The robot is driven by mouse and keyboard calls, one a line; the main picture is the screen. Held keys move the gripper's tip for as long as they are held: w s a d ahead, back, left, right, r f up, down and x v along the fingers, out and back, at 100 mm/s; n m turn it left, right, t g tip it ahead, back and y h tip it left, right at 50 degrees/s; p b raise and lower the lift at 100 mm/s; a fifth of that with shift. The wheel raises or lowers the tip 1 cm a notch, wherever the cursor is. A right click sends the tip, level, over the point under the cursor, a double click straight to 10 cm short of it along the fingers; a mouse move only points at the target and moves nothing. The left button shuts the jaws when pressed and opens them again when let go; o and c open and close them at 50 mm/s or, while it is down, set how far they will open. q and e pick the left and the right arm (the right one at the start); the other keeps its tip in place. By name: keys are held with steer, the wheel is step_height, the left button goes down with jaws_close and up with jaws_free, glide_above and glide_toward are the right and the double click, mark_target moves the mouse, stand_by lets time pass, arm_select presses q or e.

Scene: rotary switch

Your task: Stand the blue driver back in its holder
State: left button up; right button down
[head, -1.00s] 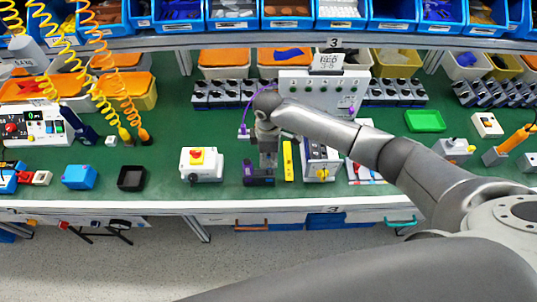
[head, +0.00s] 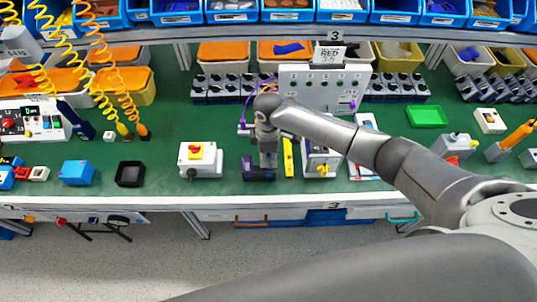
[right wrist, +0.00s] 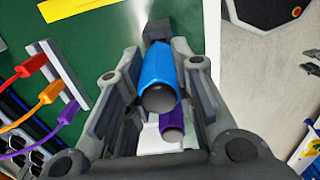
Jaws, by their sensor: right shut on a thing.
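My right gripper (head: 267,160) is low over the front middle of the bench. In the right wrist view its two fingers (right wrist: 160,95) are shut on the blue driver (right wrist: 157,72), a blue cylinder with a dark rounded end facing the camera. A dark block (right wrist: 158,30), seemingly the holder, shows at the driver's far end. A purple handle (right wrist: 173,118) is close beside the blue one. In the head view the dark holder (head: 258,176) lies directly under the gripper. The gripper hides the blue driver there, and I cannot tell how deep it sits. My left gripper is not in view.
A yellow bar (head: 288,158) and a grey switch box (head: 321,160) stand just right of the holder. A white box with a red knob (head: 200,160) is to its left. Coloured leads (right wrist: 40,95) and the bench's front edge are near the gripper.

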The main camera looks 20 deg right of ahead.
steer(key=shift+f+b, duration=0.5)
steer(key=shift+f, duration=0.45)
steer(key=c, duration=1.1)
jaws_free()
steer(key=shift+c, duration=0.2)
steer(key=shift+r, duration=0.15)
step_height(320, 180, up, 12)
steer(key=shift+f, duration=0.1)
